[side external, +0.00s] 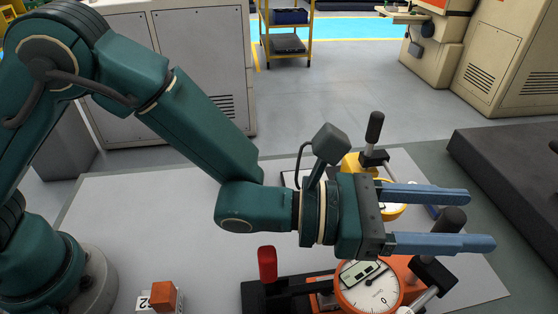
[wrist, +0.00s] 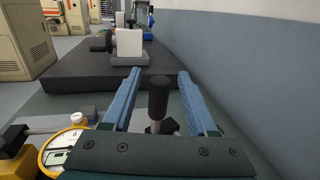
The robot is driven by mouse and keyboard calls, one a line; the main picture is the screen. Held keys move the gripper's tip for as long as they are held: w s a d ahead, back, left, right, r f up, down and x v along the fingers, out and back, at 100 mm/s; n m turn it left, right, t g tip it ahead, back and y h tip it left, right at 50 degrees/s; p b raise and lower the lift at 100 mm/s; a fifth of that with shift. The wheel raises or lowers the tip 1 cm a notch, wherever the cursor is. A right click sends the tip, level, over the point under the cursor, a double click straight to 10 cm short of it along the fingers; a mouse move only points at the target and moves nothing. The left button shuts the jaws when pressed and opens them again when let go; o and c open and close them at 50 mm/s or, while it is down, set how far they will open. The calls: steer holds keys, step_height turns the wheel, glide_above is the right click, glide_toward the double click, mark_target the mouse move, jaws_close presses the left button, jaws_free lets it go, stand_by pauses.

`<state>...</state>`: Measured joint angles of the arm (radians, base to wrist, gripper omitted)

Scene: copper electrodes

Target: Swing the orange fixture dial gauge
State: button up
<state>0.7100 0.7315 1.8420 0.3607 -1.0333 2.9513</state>
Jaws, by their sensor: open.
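The orange fixture (side external: 403,268) stands at the lower right of the side view, with a round white dial gauge (side external: 369,296) facing the camera. A black-knobbed handle (side external: 452,216) rises beside it and appears to belong to it. My gripper (side external: 481,220) is open above the fixture, its two blue fingers pointing right. In the wrist view, the black handle (wrist: 158,97) stands between the open fingers (wrist: 160,72), with gaps on both sides. My near finger and the gripper body hide part of the handle and fixture in the side view.
A yellow fixture (side external: 353,163) with its own dial and black handle (side external: 375,128) stands just behind my gripper. A red-handled clamp (side external: 267,265) is left of the orange gauge. An orange cube (side external: 163,294) sits front left. A dark slab (side external: 512,172) lies right.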

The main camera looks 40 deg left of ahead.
steer(key=shift+v, duration=1)
